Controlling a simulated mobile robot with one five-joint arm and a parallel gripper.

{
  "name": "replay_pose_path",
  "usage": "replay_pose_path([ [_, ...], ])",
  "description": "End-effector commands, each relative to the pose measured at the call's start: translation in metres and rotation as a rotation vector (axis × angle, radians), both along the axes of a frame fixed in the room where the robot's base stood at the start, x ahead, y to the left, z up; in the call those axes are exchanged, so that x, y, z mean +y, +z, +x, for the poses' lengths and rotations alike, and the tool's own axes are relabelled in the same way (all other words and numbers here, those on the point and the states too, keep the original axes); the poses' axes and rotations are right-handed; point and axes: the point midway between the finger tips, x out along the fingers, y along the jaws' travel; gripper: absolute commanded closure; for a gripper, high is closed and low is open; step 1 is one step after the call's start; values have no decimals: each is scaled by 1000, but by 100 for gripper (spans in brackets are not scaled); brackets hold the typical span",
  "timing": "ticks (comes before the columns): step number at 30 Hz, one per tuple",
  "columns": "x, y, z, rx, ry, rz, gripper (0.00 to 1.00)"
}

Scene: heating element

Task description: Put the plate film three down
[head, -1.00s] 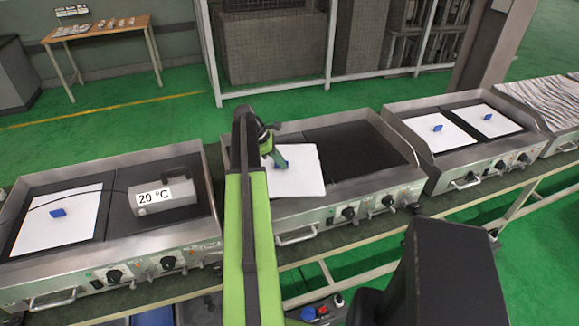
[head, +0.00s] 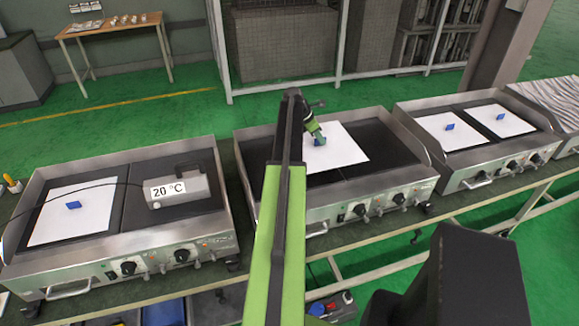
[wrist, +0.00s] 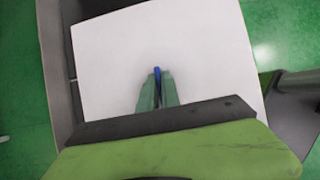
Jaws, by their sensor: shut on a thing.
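My gripper (head: 315,135) is shut on the small blue handle (head: 321,142) of a white plate film (head: 345,152). This film is over the middle griddle (head: 405,135), across the middle of its dark surface; I cannot tell whether it touches. In the wrist view, the green fingers (wrist: 157,90) pinch the blue handle (wrist: 157,71), and the white film (wrist: 200,45) fills most of the picture, slightly turned. My arm hides part of the griddle's left half in the head view.
Two more films (head: 450,133) (head: 502,124) lie on the right griddle (head: 480,155). The middle griddle's right half is bare.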

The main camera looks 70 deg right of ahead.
Motion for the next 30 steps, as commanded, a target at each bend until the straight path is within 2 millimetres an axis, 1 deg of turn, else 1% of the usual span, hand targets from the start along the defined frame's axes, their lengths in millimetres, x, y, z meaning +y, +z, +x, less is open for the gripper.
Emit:
replay_pose_path([
  [2,1,-2,2,0,3,0,100],
  [5,10,-15,13,1,4,1,100],
  [9,31,-40,44,1,5,1,100],
  [12,46,-56,66,1,5,1,100],
  [16,60,-68,87,0,3,0,100],
  [20,66,-72,97,0,0,0,100],
  [23,67,-71,98,0,0,0,100],
  [25,67,-74,98,0,0,0,100],
  [26,67,-78,98,0,0,0,100],
  [30,67,-104,98,0,0,0,100],
])
